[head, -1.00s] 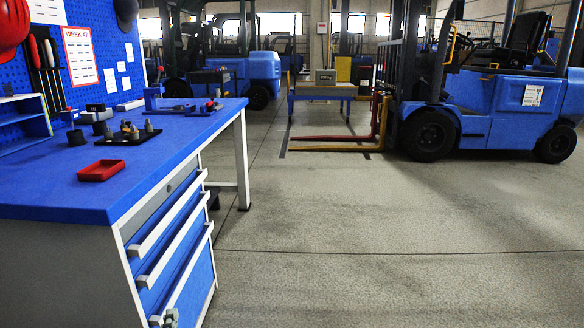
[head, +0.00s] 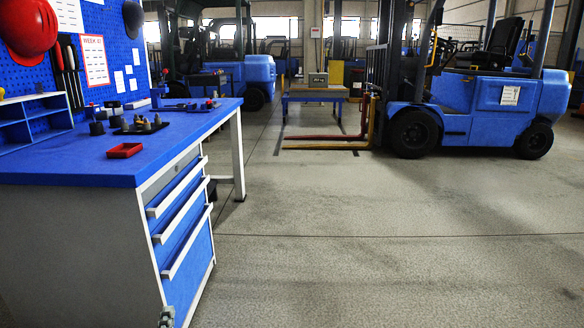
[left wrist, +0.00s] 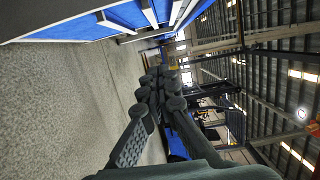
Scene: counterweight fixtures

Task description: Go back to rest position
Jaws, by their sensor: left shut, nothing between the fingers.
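My left gripper (head: 166,317) shows only as a small grey piece at the bottom edge of the head view, in front of the workbench's lowest drawers. In the left wrist view its dark fingers (left wrist: 160,88) are together with nothing between them. There the picture lies sideways, with the drawer handles at the top, apart from the fingers. My right gripper is in neither view.
The blue workbench (head: 75,165) with white-handled drawers (head: 185,215) stands at the left. A red tray (head: 124,150) lies on it. A blue forklift (head: 470,105) stands at the back right, its forks (head: 325,147) low. The floor (head: 390,240) between is clear.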

